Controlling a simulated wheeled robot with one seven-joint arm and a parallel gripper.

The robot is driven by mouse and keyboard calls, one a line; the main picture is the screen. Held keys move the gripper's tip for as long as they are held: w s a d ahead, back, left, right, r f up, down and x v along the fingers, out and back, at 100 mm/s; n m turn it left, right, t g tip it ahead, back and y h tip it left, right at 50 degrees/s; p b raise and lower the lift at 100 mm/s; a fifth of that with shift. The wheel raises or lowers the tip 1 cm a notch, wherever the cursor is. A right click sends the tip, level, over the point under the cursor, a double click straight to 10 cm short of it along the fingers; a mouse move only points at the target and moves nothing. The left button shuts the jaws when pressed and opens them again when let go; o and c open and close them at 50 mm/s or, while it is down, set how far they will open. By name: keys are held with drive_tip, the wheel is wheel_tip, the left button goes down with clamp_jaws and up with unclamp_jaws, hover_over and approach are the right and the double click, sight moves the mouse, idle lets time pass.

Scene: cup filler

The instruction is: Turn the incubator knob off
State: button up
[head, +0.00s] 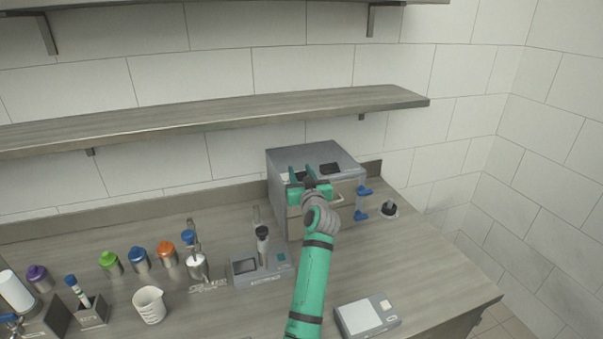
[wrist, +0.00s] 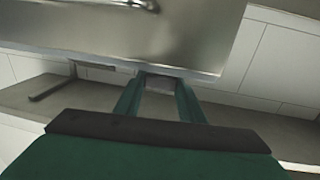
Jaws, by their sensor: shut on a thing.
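The incubator (head: 350,165) is a grey metal box at the back right of the counter, with a handle (head: 337,198) on its front. It fills the upper part of the wrist view as a bare metal face (wrist: 190,35). My gripper (head: 301,171) is at the incubator's upper front edge, left of the handle. Its two green fingers are closed around a small grey block (wrist: 163,84) at the edge of that face, likely the incubator knob. The fingers and my arm hide most of it in the head view, so I cannot tell its setting.
A shelf (head: 230,120) runs along the wall above. Left of my arm stand a small device (head: 245,267), a white beaker (head: 149,305) and several coloured-lid containers (head: 110,263). A flat scale (head: 367,316) lies at the front right. A black-topped item (head: 389,209) stands right of the incubator.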

drive_tip(key=shift+d+r+n+y, duration=0.1)
drive_tip(key=shift+n+y, duration=0.5)
drive_tip(key=shift+y, duration=0.3)
drive_tip(key=shift+g, duration=0.3)
drive_tip(key=o, duration=1)
drive_tip(key=shift+o, duration=0.2)
drive_tip(key=shift+s+d, duration=0.1)
drive_tip(key=shift+s, duration=0.15)
drive_tip(key=v, duration=1)
